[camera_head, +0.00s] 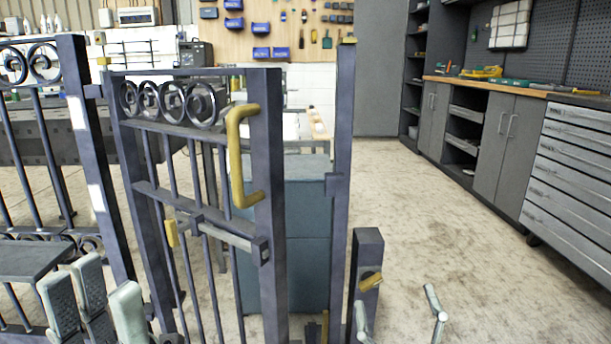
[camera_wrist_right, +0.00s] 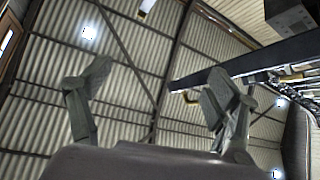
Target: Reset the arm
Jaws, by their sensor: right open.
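My left gripper (camera_head: 98,305) is at the lower left of the head view, in front of the gate's lower left part. Its pale grey fingers point up, but how far apart they are is unclear. My right gripper (camera_head: 398,312) is at the bottom edge, right of the gate, with its two fingertips wide apart and nothing between them. The right wrist view also shows its open, empty fingers (camera_wrist_right: 155,100). The dark metal gate (camera_head: 190,190) has scrollwork on top and a gold pull handle (camera_head: 238,155). The gate leaf stands at an angle between its posts.
A tall post (camera_head: 341,170) and a short post (camera_head: 367,262) with a gold piece stand right of the gate. A blue-grey cabinet (camera_head: 306,215) is behind it. A workbench with drawers (camera_head: 570,180) lines the right wall. The floor (camera_head: 430,225) before it is clear.

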